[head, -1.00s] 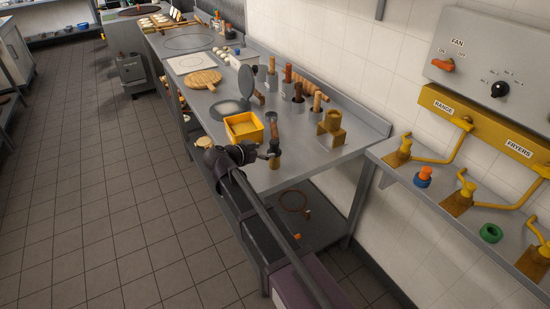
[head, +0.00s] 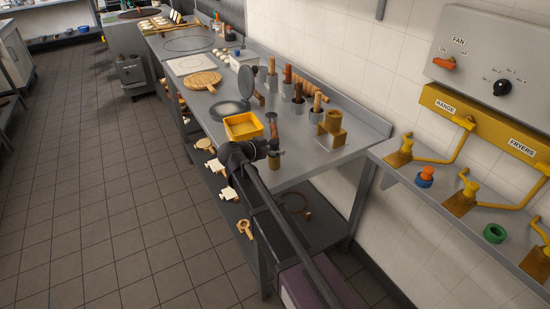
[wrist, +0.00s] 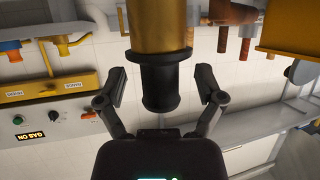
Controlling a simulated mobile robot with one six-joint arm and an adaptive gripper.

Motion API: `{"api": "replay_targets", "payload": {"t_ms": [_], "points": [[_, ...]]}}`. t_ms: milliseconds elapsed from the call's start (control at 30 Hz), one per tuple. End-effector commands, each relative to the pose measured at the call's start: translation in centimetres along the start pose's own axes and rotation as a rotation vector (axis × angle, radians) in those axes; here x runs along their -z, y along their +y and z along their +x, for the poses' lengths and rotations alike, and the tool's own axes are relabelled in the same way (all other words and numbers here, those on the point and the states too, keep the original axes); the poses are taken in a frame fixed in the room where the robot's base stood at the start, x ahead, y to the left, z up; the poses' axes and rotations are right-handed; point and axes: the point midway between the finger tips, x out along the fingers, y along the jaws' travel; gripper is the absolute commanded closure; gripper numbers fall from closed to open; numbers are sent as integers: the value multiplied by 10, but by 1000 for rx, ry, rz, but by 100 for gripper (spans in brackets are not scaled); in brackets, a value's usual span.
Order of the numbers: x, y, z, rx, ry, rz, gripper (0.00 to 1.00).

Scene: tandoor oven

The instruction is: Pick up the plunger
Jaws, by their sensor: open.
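The plunger (wrist: 160,88) shows in the wrist view as a black, round-ended piece with a wide black collar. A brass cylinder (wrist: 160,28) adjoins the collar at the top of that view, which looks upside down. My gripper (wrist: 160,82) is open, with one finger on each side of the black piece and gaps on both sides. In the head view my gripper (head: 268,149) is at the worktable's front part, by the brass cylinder (head: 276,163). The plunger is small and dark there and hard to separate from my gripper.
A yellow tray (head: 243,137), a round wooden board (head: 201,80) and a brass holder (head: 331,128) stand on the steel worktable (head: 312,165). Several upright handled tools stand behind my gripper. Wooden pieces (head: 230,194) show along the table's left side. The tiled floor at left is clear.

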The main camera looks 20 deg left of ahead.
Motion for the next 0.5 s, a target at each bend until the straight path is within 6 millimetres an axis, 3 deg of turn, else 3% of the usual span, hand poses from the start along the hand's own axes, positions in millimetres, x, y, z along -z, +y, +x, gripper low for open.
{"api": "replay_targets", "payload": {"t_ms": [400, 500], "points": [[0, 0, 0, 0, 0, 0, 13], [0, 0, 0, 0, 0, 0, 40]]}}
